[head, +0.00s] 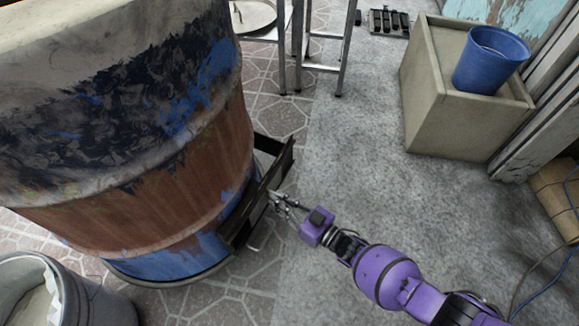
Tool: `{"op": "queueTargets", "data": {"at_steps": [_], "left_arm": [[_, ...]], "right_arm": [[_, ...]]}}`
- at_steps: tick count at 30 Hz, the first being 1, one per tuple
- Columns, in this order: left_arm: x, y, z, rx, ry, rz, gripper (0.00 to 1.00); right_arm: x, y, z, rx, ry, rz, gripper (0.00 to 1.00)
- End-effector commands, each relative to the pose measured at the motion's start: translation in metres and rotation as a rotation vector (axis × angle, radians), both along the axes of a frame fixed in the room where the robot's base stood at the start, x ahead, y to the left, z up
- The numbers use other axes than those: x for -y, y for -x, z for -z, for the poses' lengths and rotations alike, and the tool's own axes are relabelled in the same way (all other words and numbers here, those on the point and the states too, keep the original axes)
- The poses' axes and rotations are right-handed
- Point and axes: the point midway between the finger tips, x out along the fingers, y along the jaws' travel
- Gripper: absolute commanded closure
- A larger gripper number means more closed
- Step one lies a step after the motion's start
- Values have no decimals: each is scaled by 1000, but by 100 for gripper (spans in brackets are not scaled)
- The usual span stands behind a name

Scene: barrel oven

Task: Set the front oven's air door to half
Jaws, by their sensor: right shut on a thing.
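The front oven is a rusty barrel (150,130) with blue and dark peeling paint, standing at the left. Low on its right side is a dark metal air door assembly (243,224), with a flat dark rail reaching up and to the right. My right gripper (276,201) comes in from the lower right and is shut at the outer edge of this assembly, on a small part of the air door. Its fingertips hide most of that part. How far the air door is open cannot be told clearly. My left gripper is not in view.
A metal bucket (88,298) stands at the lower left. Metal stand legs (325,68) rise behind the barrel. A beige box (440,95) carries a blue bucket (488,62) at the upper right. The grey floor (345,140) between barrel and box is clear.

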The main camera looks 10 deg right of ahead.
Motion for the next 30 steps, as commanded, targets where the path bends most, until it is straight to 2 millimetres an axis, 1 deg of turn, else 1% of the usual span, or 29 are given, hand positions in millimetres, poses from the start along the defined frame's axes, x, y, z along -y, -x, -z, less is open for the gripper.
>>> {"op": "queueTargets", "data": {"at_steps": [1, 8, 9, 12, 20, 23, 26, 30], "left_arm": [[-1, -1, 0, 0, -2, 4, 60], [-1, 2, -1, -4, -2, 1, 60], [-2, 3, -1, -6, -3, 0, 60], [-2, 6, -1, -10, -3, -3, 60], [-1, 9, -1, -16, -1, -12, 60], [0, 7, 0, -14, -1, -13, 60], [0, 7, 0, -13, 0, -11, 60], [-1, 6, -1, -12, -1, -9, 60]], "right_arm": [[1, -8, -3, 4, 3, 3, 100], [1, -9, -4, 4, 1, 4, 100], [1, -8, -4, 5, 2, 3, 83], [0, -8, -5, 6, 1, 2, 72], [-1, -7, -6, 8, 0, 0, 72], [2, -4, -5, 8, 0, 0, 72], [10, 5, -4, 6, 1, 0, 72], [31, 27, -2, 3, 3, 1, 72]]}}
